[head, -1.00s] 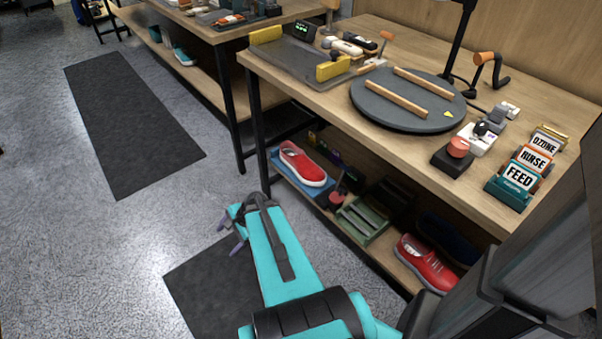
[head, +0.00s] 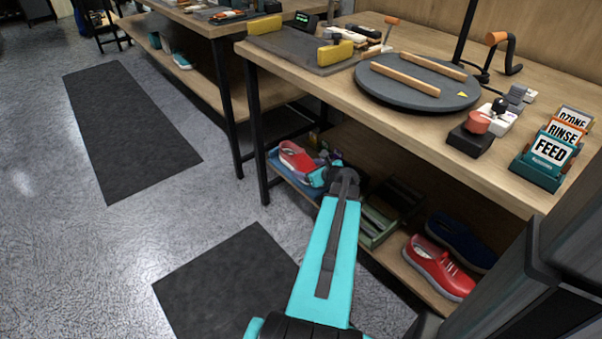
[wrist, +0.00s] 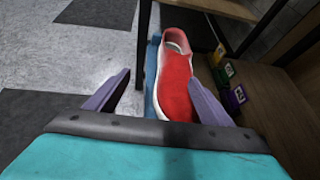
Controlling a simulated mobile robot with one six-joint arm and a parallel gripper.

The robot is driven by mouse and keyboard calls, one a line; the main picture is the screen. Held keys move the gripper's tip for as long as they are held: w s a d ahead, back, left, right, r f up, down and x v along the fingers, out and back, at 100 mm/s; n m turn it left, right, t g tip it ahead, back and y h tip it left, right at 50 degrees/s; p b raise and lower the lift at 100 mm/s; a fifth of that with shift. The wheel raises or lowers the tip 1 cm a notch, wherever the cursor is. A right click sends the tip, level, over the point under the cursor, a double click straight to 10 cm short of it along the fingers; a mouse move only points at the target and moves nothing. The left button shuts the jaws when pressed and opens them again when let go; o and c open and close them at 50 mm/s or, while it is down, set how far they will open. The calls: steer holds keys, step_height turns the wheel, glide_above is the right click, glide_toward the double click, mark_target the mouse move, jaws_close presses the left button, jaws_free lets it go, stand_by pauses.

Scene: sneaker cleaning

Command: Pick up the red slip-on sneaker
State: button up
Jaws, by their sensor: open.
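The red slip-on sneaker (head: 294,155) with a white sole sits on a blue tray (head: 283,172) on the lower shelf under the near table. My gripper (head: 318,174) is at the tray's right end in the head view and partly covers the shoe. In the wrist view the red slip-on (wrist: 175,82) lies ahead, its pale opening at the far end, on the blue tray (wrist: 151,75). My gripper (wrist: 158,76) is open there, its purple fingers to either side of the shoe's near part. Contact cannot be told.
A red lace-up shoe (head: 438,267) and a dark blue shoe (head: 460,240) are further right on the shelf, past a green rack (head: 380,220). The tabletop (head: 400,128) overhangs the shelf. A table leg (head: 258,130) stands left of the tray. Small numbered tags (wrist: 229,70) are right of the shoe.

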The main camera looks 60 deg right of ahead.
mark_target(304, 158)
steer(key=shift+m+h, duration=0.5)
steer(key=shift+m, duration=0.3)
steer(key=s+d, duration=0.1)
steer(key=s+d+r, duration=0.1)
steer(key=d, duration=0.1)
steer(key=shift+s, duration=0.3)
steer(key=shift+a, duration=0.1)
steer(key=b+x, duration=0.2)
steer(key=x, duration=0.5)
steer(key=shift+w+f, duration=0.2)
steer(key=shift+f, duration=0.05)
steer(key=shift+w+d+f+b, duration=0.15)
steer(key=shift+w+d+b, duration=0.2)
steer(key=shift+w, duration=0.1)
steer(key=shift+b+x, duration=1.1)
steer(key=shift+x, duration=1.5)
steer(key=c, duration=1.3)
